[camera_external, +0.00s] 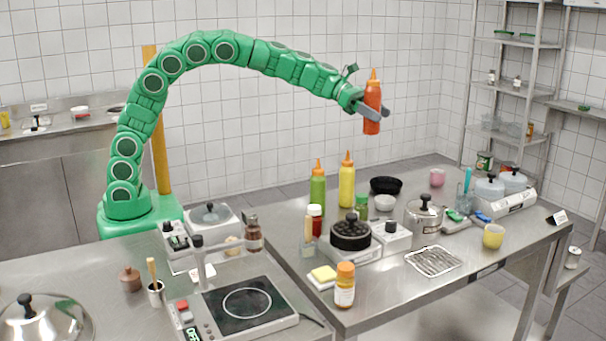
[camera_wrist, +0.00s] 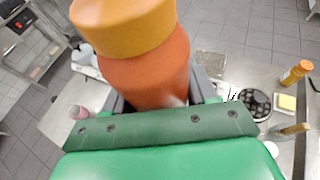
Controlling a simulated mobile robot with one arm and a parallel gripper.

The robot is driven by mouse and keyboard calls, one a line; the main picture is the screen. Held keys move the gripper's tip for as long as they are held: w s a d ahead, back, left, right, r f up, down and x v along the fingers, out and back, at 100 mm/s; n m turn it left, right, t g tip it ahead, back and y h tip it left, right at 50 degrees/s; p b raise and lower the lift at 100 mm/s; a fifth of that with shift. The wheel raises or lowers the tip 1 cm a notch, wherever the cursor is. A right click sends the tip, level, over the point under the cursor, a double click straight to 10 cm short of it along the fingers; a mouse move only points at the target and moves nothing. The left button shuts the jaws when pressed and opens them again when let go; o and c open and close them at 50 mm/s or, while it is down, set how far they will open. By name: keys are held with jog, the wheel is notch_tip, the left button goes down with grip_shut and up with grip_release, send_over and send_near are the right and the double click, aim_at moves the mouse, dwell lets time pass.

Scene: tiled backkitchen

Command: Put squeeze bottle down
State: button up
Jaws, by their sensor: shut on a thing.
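A red squeeze bottle with an orange cap (camera_external: 372,98) is held upright in the air, above the back of the steel table (camera_external: 290,227). My gripper (camera_external: 372,111) is shut on its middle, with one grey finger across the bottle's front. In the wrist view the bottle (camera_wrist: 147,75) fills the upper middle, close to the camera, and hides most of my fingers (camera_wrist: 160,100). A green squeeze bottle (camera_external: 317,188) and a yellow squeeze bottle (camera_external: 347,184) stand upright on the table below and to the left of the held bottle.
A black bowl (camera_external: 386,185) and a white bowl (camera_external: 384,202) lie near the standing bottles. A lidded pot (camera_external: 424,218), a black-topped burner (camera_external: 350,235) and an orange-capped jar (camera_external: 345,286) stand nearer the front. Bare steel shows around the wire rack (camera_external: 434,261).

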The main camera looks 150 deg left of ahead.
jog(key=s+a+f+m+t+h, duration=0.1)
jog(key=s+a+m+h, duration=0.15)
jog(key=s, duration=0.75)
jog(key=s+a+f+m+h, duration=0.2)
jog(key=s+a, duration=0.1)
jog(key=s, duration=0.6)
send_over(386, 185)
jog(key=w+d, duration=0.2)
jog(key=w, duration=0.2)
jog(key=shift+n+t, duration=0.25)
jog(key=shift+t, duration=0.05)
jog(key=shift+s+a+f, duration=0.15)
jog(key=shift+f, duration=4.95)
jog(key=shift+s+a+f, duration=0.1)
jog(key=shift+f, duration=6.45)
jog(key=shift+f, duration=0.2)
jog(key=o, duration=1.2)
jog(key=shift+r, duration=0.1)
